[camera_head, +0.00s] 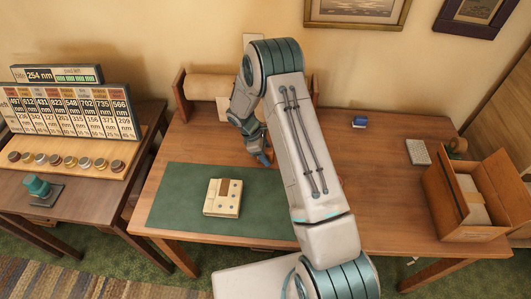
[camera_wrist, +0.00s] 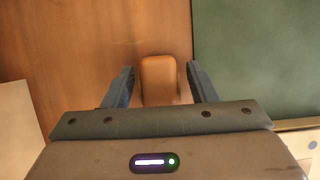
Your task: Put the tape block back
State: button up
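A small orange-brown block with rounded corners (camera_wrist: 158,78) lies on the wooden table between my fingers in the wrist view; I take it to be the tape block. My gripper (camera_wrist: 162,82) is open, with a gap on each side of the block. In the head view my gripper (camera_head: 264,157) is low over the table by the far right corner of the green mat (camera_head: 165,205). The block is not clearly seen there, as my arm and gripper cover that spot.
A cream box with dots (camera_head: 222,198) sits on the mat. A paper roll (camera_head: 205,87) stands behind. A blue item (camera_head: 360,122), a pale grid block (camera_head: 417,152), a brown roll (camera_head: 456,146) and an open cardboard box (camera_head: 470,236) are at right. The table's right middle is clear.

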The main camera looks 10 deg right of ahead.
jog(key=shift+r, duration=0.1)
jog(key=s+a+r+m+b, duration=0.2)
jog(key=a+r, duration=0.1)
jog(key=r, duration=1.6)
jog(key=s+d+r+m+t+y, duration=0.3)
jog(key=s+r+m, duration=0.5)
jog(key=s+r, duration=0.6)
jog(key=s+m+t+y, duration=0.1)
jog(key=s+m, duration=0.3)
jog(key=s, duration=0.8)
jog(key=shift+a+f+t, duration=0.2)
jog(key=shift+f+t, duration=0.2)
jog(key=shift+f, duration=0.05)
